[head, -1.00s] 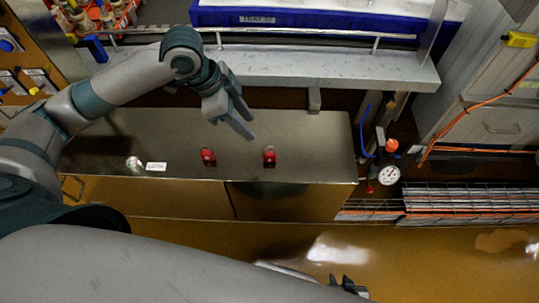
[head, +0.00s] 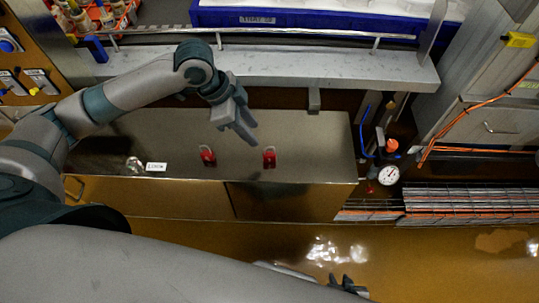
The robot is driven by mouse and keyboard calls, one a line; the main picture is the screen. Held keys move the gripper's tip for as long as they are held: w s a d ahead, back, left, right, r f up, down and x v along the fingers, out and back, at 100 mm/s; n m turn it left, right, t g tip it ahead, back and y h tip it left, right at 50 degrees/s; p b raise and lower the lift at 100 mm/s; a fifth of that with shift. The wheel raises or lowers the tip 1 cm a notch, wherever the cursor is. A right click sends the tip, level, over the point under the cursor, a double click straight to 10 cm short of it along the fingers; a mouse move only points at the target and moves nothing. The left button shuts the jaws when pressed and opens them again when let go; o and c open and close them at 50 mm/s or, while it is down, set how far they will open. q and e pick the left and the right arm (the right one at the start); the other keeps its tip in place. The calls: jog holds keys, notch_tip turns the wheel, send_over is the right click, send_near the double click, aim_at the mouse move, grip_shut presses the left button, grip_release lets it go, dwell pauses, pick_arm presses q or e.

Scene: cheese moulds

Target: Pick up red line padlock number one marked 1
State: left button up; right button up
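Two red padlocks with metal shackles lie on the steel cabinet top. One red padlock (head: 208,157) is on the left and the other red padlock (head: 269,158) is on the right. Any number on them is too small to read. My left gripper (head: 247,133) is open and empty, its two fingers pointing down and right. In the picture it is between the two padlocks and a little behind them, apart from both. My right gripper (head: 349,286) shows only partly at the bottom edge, low over the floor area; its fingers are unclear.
A small white label (head: 156,167) and a round whitish object (head: 134,164) lie at the left on the cabinet top (head: 320,140). A pale shelf (head: 290,68) with a rail overhangs behind. A pressure gauge (head: 388,175) stands off the right end.

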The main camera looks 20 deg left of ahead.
pick_arm(q)
send_over(267, 154)
jog(key=a, duration=0.2)
jog(key=f, duration=0.6)
jog(key=shift+s+d+f, duration=0.1)
jog(key=shift+s+d, duration=0.15)
jog(key=shift+s, duration=0.1)
jog(key=shift+d+f, duration=0.1)
jog(key=shift+f, duration=0.2)
jog(key=shift+a+p+x, duration=0.15)
jog(key=shift+p+x, duration=0.05)
jog(key=shift+x, duration=1.1)
jog(key=shift+a+p+x, duration=0.15)
jog(key=shift+p+x, duration=0.05)
jog(key=shift+x, duration=1.1)
jog(key=shift+f, duration=0.1)
grip_shut()
